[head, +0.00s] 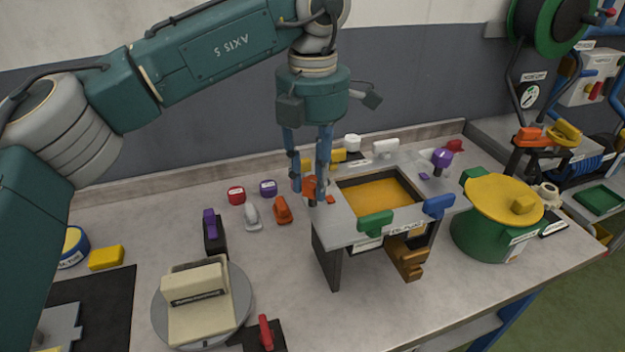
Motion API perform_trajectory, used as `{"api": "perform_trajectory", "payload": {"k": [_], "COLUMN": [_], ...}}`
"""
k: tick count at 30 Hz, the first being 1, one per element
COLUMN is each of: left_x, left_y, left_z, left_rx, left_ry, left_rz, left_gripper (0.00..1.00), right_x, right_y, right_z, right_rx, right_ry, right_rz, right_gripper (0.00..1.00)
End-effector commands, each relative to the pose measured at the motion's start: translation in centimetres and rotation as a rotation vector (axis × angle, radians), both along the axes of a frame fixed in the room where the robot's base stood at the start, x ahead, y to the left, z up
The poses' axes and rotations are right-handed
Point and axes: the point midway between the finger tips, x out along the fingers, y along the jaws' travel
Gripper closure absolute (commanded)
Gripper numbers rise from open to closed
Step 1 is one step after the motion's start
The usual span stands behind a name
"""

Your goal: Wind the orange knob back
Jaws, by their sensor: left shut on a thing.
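The orange knob (309,186) sits at the left edge of the grey frame-like stand (343,232), beside its orange-yellow inset (378,194). My left gripper (311,194) comes down from above, with its blue fingers around the knob. It is shut on the knob and partly hides it, so the knob's exact angle is hard to tell. My right gripper is not in view.
Green (375,223), blue (438,206) and purple (442,157) handles stand around the frame. A green pot (490,236) is to its right. A round turntable (243,318) carries a cream block. Small coloured pieces lie left of the frame.

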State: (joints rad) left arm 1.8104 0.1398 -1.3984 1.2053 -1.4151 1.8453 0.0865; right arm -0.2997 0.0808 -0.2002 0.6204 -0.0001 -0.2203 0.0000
Motion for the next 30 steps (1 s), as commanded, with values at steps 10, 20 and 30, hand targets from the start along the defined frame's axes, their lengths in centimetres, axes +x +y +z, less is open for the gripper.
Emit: {"api": "perform_trajectory", "payload": {"k": [10, 20, 30], "left_x": [0.2, 0.2, 0.2], "left_y": [0.0, 0.0, 0.0], "left_z": [0.2, 0.2, 0.3], "left_rx": [-0.004, -0.005, -0.006], "left_ry": [-0.008, -0.008, -0.008], "left_rz": [0.327, 0.576, 0.702], "left_gripper": [0.98, 0.98, 0.98], "right_x": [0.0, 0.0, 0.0], "right_y": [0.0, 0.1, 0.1], "right_z": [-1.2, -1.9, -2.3], "right_rx": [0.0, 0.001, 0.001], "right_ry": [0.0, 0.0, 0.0], "right_rz": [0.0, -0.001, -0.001], "right_gripper": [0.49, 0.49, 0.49]}}
